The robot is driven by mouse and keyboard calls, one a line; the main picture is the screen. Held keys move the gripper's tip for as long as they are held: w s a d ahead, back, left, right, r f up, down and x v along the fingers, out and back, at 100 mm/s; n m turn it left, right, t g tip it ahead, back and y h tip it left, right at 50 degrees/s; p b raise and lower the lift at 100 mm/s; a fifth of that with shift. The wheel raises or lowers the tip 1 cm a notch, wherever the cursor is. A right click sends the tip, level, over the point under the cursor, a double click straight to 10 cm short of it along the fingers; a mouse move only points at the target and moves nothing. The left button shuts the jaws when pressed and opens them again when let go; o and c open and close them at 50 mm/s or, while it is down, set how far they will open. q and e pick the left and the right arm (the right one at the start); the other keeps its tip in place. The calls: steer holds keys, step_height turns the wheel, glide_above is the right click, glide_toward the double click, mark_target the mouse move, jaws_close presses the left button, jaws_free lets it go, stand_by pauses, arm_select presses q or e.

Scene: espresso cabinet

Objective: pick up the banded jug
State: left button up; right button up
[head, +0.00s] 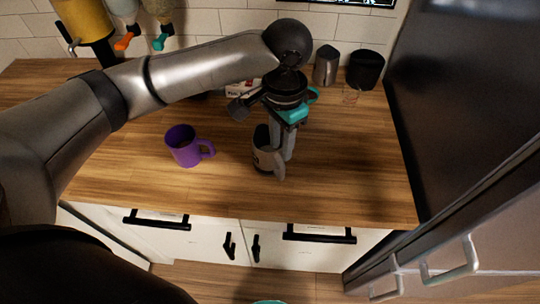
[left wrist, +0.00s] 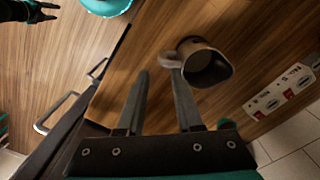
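The banded jug (head: 263,157) is a grey jug with a dark rim and interior, standing upright on the wooden counter. In the left wrist view the jug (left wrist: 207,62) shows its dark opening, with its handle toward my fingers. My left gripper (head: 284,160) points down beside the jug, partly covering it in the head view. In the left wrist view the left gripper (left wrist: 158,80) is open, its right fingertip overlapping the handle; contact cannot be told. My right gripper (left wrist: 45,11) appears at the top left of the left wrist view, fingers apart, away from the jug.
A purple mug (head: 184,147) stands left of the jug. A metal pitcher (head: 326,66) and a black container (head: 365,70) stand at the back right. The counter right of the jug is clear.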

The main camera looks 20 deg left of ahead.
mark_target(282, 174)
arm_select(q)
steer(key=shift+w+d+f+b, duration=0.1)
steer(key=shift+w+f+b, duration=0.15)
steer(key=shift+f, duration=1.95)
steer(key=shift+w+d+f+b, duration=0.15)
steer(key=shift+f+b, duration=0.15)
steer(key=shift+f, duration=1.95)
steer(key=shift+w+a+f+b, duration=0.1)
steer(key=shift+w+f+b, duration=0.15)
steer(key=shift+f, duration=1.95)
steer(key=shift+c, duration=0.2)
jaws_close()
